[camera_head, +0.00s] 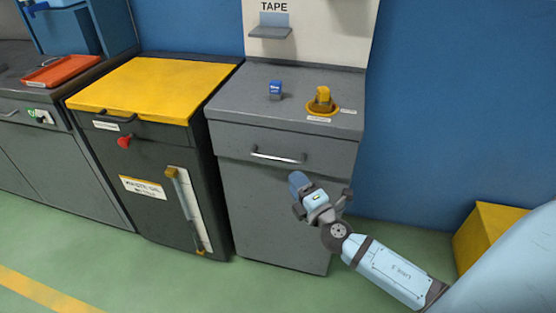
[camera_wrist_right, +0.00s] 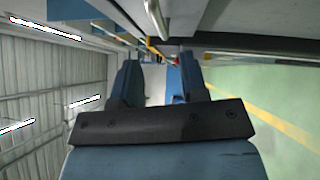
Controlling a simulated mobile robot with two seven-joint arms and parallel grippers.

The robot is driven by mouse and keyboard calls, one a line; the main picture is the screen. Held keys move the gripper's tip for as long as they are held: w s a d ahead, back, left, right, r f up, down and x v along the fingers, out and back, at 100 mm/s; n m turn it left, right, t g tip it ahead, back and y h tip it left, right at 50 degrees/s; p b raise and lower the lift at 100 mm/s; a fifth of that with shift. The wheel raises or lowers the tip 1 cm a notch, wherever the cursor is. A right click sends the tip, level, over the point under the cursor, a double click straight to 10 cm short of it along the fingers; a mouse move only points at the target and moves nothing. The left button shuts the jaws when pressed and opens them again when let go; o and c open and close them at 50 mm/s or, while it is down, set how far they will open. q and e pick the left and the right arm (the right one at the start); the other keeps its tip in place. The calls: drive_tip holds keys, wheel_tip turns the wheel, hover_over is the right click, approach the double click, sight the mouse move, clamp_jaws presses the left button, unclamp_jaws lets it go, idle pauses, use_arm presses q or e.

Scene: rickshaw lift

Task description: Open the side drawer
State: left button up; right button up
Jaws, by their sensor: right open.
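The side drawer (camera_head: 320,153) is the grey drawer at the top of the grey cabinet right of centre in the head view. It looks shut, its front flush with the cabinet. Its silver bar handle (camera_head: 277,156) runs across the front. A silver bar, apparently this handle, shows at the top of the right wrist view (camera_wrist_right: 155,18). My right gripper (camera_head: 299,184) is just below the right end of the handle, apart from it. In the wrist view its two fingers (camera_wrist_right: 160,82) are spread with nothing between them. My left gripper is out of view.
A small blue item (camera_head: 275,88) and a yellow tape holder (camera_head: 323,101) stand on the cabinet top. A yellow-topped dark cabinet (camera_head: 150,88) stands to the left. A yellow box (camera_head: 485,235) is at the right. Green floor (camera_head: 120,285) is clear in front.

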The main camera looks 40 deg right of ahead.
sight(279, 159)
drive_tip(key=w, duration=0.6)
drive_tip(key=w+r+p, duration=0.1)
drive_tip(key=w, duration=0.2)
drive_tip(key=shift+w+d+r, duration=0.1)
drive_tip(key=shift+d, duration=0.2)
clamp_jaws()
